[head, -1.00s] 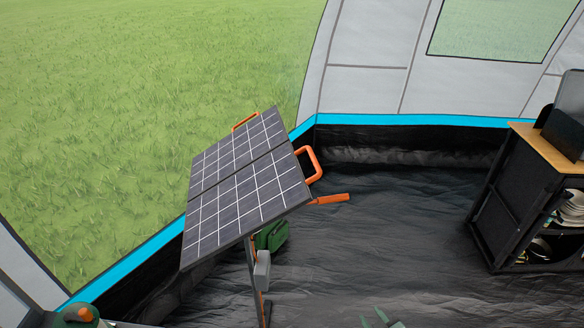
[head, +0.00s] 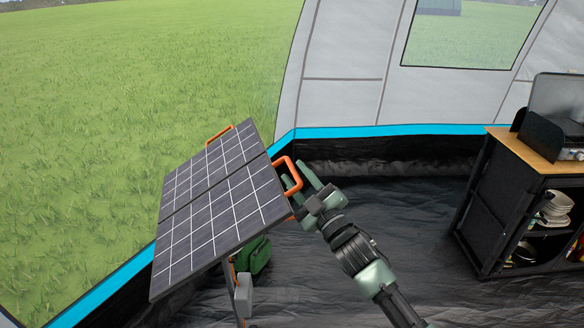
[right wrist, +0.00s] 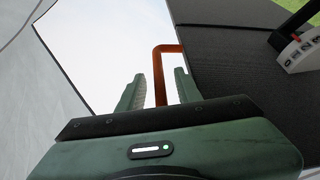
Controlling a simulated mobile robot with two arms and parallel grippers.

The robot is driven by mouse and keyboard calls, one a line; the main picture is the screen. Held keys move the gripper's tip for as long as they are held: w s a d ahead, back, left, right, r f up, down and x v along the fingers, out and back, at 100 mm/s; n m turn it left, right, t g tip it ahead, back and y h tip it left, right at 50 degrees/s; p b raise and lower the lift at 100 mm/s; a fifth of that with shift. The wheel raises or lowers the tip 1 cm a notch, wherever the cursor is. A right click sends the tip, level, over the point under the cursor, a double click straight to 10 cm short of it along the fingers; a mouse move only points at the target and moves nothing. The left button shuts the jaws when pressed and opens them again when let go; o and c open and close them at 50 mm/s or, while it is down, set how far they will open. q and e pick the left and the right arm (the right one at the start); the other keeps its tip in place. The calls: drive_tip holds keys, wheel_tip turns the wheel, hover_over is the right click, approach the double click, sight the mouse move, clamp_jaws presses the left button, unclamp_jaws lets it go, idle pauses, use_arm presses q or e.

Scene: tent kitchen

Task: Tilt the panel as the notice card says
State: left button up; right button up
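The dark solar panel (head: 222,195) with white grid lines stands tilted on a post at the left of the head view. An orange handle (head: 280,160) sticks out from its right edge. My right gripper (head: 301,178) is at this handle. In the right wrist view, the orange handle (right wrist: 160,75) rises between the two fingers of my right gripper (right wrist: 159,90), which are open with gaps beside it. A white scale (right wrist: 302,52) with dark marks and a red pointer is on the panel's side; I cannot read its setting. The notice card and my left gripper are not in view.
A green bag-like object (head: 254,254) and a grey box (head: 243,292) are below the panel. A black shelf unit (head: 512,185) with a wooden top and dishes stands at the right. The dark tent floor (head: 400,210) between is clear.

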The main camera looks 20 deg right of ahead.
drive_tip(key=shift+x, duration=0.95)
clamp_jaws()
drive_tip(key=shift+f, duration=0.1)
idle(0.6)
